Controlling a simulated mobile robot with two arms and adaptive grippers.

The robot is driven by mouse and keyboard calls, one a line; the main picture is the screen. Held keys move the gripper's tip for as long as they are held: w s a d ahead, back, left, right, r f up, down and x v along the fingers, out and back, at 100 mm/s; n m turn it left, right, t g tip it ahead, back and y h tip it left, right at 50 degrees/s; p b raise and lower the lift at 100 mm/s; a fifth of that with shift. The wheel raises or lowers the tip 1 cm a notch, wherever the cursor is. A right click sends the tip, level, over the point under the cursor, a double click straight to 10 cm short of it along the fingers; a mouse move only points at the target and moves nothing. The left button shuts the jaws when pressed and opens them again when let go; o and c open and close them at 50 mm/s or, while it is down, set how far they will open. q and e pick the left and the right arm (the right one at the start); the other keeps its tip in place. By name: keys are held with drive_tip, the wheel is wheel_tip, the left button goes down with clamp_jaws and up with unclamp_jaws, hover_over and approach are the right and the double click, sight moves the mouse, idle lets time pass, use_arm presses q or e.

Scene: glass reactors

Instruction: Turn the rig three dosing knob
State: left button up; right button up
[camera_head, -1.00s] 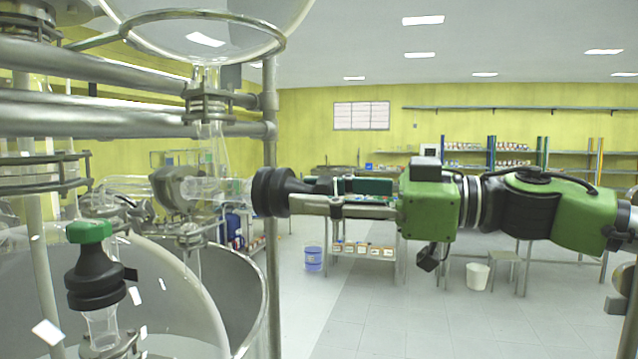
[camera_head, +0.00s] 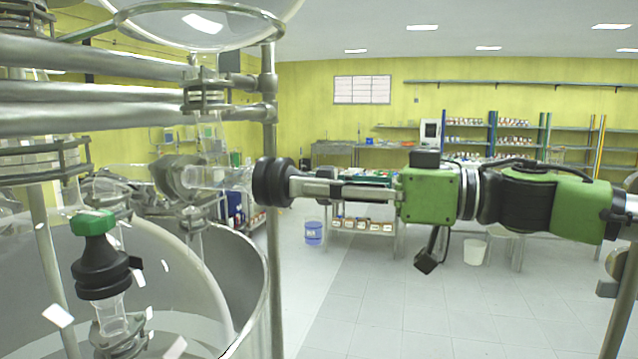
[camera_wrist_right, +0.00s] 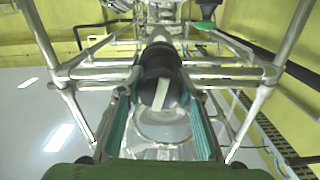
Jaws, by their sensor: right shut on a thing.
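A round black dosing knob (camera_head: 268,183) sits at the end of a horizontal clear glass branch (camera_head: 215,177) of the reactor. My right gripper (camera_head: 290,186) comes in from the right and is shut on this knob. In the right wrist view the black knob (camera_wrist_right: 160,62) shows between the teal-padded fingers of the right gripper (camera_wrist_right: 162,88), with a white strip on its near face. I cannot read its angle. My left gripper is not in view.
A second black knob with a green cap (camera_head: 102,265) stands on glass at the lower left. A steel post (camera_head: 271,130) rises behind the held knob. Horizontal steel pipes (camera_head: 100,90) and a large glass vessel (camera_head: 262,285) crowd the left. Open floor (camera_head: 400,310) lies right.

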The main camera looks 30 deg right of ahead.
drive_tip(key=o, duration=1.1)
drive_tip(key=v, duration=1.2)
drive_tip(key=shift+w+d+f, duration=0.1)
drive_tip(key=shift+w, duration=0.05)
